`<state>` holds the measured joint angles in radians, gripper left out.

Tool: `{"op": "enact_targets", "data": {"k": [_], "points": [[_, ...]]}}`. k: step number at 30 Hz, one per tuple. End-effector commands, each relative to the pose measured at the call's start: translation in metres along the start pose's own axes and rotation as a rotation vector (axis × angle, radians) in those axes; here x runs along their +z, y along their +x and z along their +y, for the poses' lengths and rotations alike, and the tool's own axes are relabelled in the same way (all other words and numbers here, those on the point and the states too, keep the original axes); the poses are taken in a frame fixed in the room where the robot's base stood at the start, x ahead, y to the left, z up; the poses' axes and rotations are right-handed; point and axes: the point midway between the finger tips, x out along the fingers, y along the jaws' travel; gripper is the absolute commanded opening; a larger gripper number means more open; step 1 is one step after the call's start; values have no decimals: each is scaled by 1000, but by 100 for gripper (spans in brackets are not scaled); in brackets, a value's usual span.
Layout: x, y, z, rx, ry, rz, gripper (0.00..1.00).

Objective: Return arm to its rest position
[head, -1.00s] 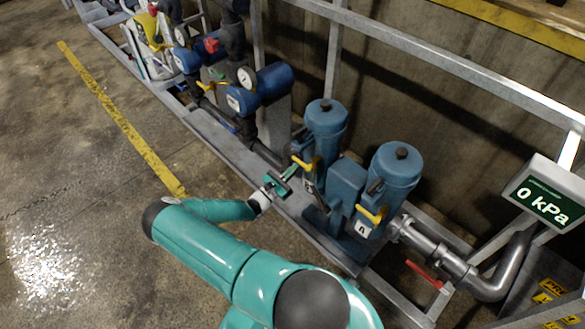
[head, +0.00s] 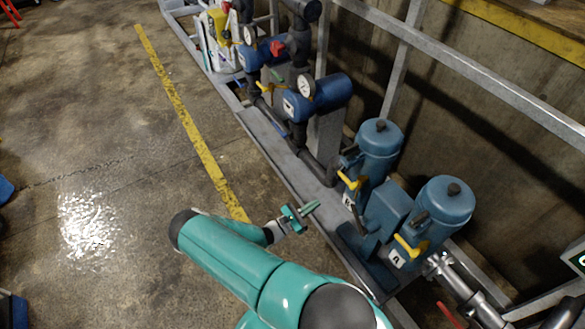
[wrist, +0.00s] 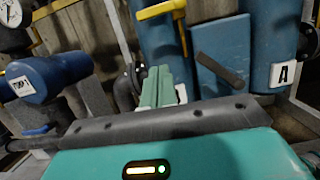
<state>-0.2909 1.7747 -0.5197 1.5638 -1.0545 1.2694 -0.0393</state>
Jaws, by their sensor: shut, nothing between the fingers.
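My gripper (head: 312,207) is at the end of my teal arm, in the lower middle of the head view. It is over the floor-side edge of the metal skid, to the left of the two blue canisters, with a visible gap from them. Its fingers are together with nothing between them. In the wrist view the shut fingers (wrist: 164,88) point up toward the blue equipment. My arm is bent and reaches forward from the bottom of the head view.
Two blue canisters (head: 444,205) with yellow handles (head: 410,246) stand right of my gripper. Gauges and blue cylinders (head: 318,97) line the skid (head: 268,142) behind. A metal rail (head: 470,68) runs above. The floor left of the yellow line (head: 183,118) is mostly clear.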

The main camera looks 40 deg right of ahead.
Motion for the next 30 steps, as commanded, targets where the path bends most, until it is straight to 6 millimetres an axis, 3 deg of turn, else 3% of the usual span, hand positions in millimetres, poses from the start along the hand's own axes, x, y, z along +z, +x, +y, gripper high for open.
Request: {"op": "enact_targets", "data": {"k": [11, 17, 30], "points": [[10, -2, 6, -39, 29, 29, 0], [51, -16, 17, -194, 138, 147, 0], [161, -56, 32, -548, 406, 480, 0]]}}
